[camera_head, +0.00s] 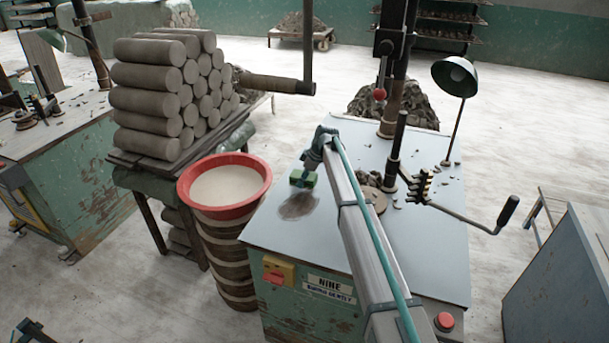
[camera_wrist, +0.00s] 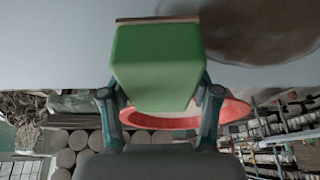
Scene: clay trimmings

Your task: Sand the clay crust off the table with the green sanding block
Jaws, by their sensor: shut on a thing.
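The green sanding block (camera_head: 303,178) is at the end of my arm, over the left part of the table (camera_head: 275,227). My gripper (camera_wrist: 158,95) is shut on the block (camera_wrist: 155,60), with a finger on each side of it. The brown clay crust (camera_head: 298,205) is a dark round patch on the tabletop just in front of the block. It also shows in the wrist view (camera_wrist: 265,30), to the right of the block. The block's brown lower face is close to the tabletop; I cannot tell whether it touches.
A red-rimmed bucket (camera_head: 263,190) of pale material stands against the table's left side. Stacked clay cylinders (camera_head: 150,95) are behind it. A post with a crank handle (camera_head: 507,212), a round plate (camera_head: 372,198) and a lamp (camera_head: 455,77) stand on the table's right and back.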

